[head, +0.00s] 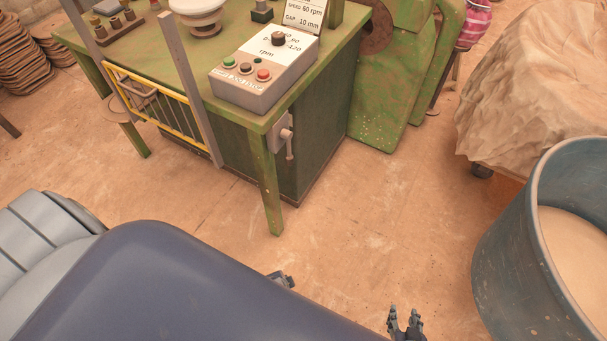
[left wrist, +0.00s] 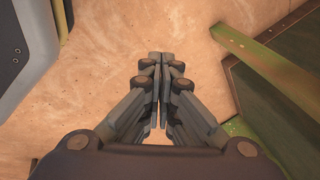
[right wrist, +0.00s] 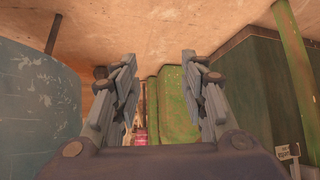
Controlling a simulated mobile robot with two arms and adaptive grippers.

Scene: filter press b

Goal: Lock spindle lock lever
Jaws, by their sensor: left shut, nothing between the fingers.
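A grey lever (head: 289,146) on a small mounting plate sits on the right side of the green table (head: 272,185); its handle appears to point down. I take it for the spindle lock lever. In the right wrist view a small grey fitting with a label (right wrist: 286,153), probably the same one, shows at the lower right. My right gripper (head: 405,318) is open and empty over the floor, apart from the lever; it also shows in the right wrist view (right wrist: 157,62). My left gripper (left wrist: 160,58) is shut and empty; in the head view only a bit of it shows (head: 283,279).
A grey control box (head: 250,92) with buttons and a knob stands on the table. A yellow guard (head: 158,108) is at its front left. A blue tub (head: 505,270) and a covered heap (head: 535,80) stand at the right. The floor (head: 370,215) between is clear.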

